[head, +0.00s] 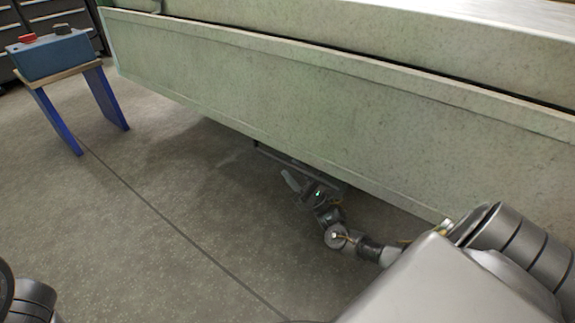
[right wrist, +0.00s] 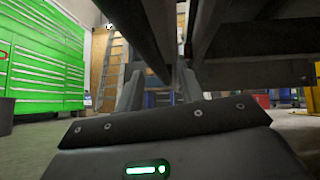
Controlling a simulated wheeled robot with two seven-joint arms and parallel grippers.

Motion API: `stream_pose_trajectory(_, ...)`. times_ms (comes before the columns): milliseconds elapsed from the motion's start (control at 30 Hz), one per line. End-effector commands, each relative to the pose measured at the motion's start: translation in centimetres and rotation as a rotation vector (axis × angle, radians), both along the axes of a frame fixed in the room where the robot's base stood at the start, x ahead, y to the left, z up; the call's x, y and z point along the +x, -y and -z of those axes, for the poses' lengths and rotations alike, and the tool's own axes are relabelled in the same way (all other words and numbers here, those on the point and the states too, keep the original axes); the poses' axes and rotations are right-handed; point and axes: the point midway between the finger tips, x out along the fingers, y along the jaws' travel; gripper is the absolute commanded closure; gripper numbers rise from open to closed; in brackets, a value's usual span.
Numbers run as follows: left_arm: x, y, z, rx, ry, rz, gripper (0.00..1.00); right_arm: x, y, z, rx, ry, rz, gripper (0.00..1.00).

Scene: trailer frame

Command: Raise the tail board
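The tail board (head: 340,110) is a long pale grey-green panel that hangs down along the trailer bed's edge. My right gripper (head: 292,178) is low, near the floor, by the board's lower edge and partly under it. In the right wrist view, the two fingers of my right gripper (right wrist: 160,88) stand apart with nothing seen between them. Dark beams of the trailer's underside (right wrist: 245,40) show above the fingers. I cannot tell whether the gripper touches the board. My left gripper is out of view; only a dark part of my arm shows at the bottom left.
The concrete floor (head: 130,230) before the board is clear. The right wrist view shows a green tool cabinet (right wrist: 45,60) and a ladder (right wrist: 110,75) behind.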

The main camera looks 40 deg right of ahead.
Motion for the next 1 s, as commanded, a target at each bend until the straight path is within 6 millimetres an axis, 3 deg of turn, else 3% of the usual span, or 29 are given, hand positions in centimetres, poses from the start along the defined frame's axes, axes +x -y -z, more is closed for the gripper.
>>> stream_pose_trajectory(233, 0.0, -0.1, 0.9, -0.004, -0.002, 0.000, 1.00, 1.9, -0.9, -1.9, -0.001, 0.000, -0.001, 0.62)
stream_pose_trajectory(600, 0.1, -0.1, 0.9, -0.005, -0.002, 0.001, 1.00, 2.2, -1.0, -2.4, 0.000, -0.002, 0.000, 0.62)
stream_pose_trajectory(900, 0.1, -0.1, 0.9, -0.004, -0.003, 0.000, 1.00, 2.2, -1.0, -2.3, 0.000, -0.002, 0.000, 1.00)
stream_pose_trajectory(1000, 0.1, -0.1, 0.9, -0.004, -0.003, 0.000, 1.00, 2.2, -1.0, -2.3, 0.000, -0.002, 0.000, 1.00)
